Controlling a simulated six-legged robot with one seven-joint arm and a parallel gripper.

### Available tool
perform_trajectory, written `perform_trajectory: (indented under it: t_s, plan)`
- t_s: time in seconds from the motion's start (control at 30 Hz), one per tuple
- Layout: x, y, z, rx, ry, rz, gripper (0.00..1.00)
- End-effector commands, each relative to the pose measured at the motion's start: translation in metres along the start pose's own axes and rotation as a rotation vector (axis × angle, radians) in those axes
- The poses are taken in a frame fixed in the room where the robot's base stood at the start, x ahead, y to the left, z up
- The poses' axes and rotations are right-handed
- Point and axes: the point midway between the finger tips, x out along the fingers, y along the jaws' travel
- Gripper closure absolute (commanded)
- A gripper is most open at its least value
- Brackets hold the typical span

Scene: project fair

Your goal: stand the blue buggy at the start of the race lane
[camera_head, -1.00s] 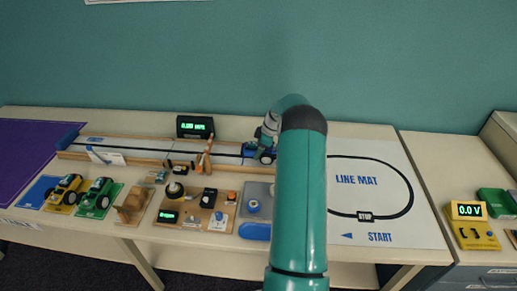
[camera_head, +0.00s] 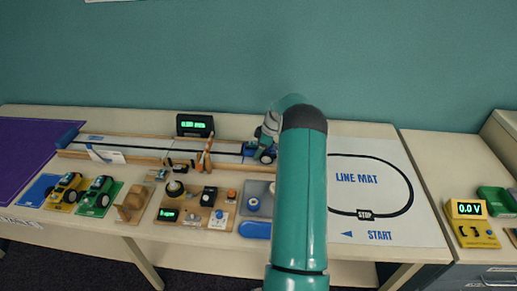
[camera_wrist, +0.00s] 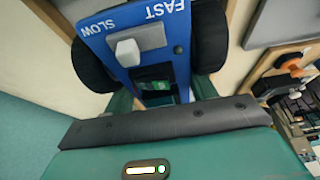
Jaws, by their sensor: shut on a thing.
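The blue buggy (camera_head: 265,154) is at the right-hand part of the race lane (camera_head: 225,147), partly hidden behind my arm in the head view. In the wrist view the buggy's blue top (camera_wrist: 140,30) shows a white slider between the words SLOW and FAST, with dark wheels on both sides. My gripper (camera_wrist: 160,100) is shut on the buggy; its fingertips are mostly hidden beneath the buggy's body. In the head view the gripper end is just above and behind the buggy. I cannot tell whether the wheels touch the lane.
A timer display (camera_head: 195,125) stands behind the lane. A yellow buggy (camera_head: 66,187) and a green buggy (camera_head: 97,196) stand at the front left. Boards with small parts (camera_head: 190,208) lie in front of the lane. The line mat (camera_head: 370,185) lies to the right.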

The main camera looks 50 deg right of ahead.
Motion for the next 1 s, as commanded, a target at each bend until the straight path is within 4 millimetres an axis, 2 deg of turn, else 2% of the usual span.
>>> perform_trajectory:
  t_s: [0.7, 0.73, 0.83, 1.0]
  plan:
    - [0.001, 0.0001, 0.0005, 0.0, 0.0, 0.001, 0.6]
    - [0.001, 0.0001, 0.0005, 0.0, 0.0, 0.001, 0.4]
    - [0.0011, 0.0001, 0.0006, 0.0, 0.0, 0.0, 0.2]
    - [0.0013, 0.0, 0.0007, 0.0, 0.0, 0.0, 0.18]
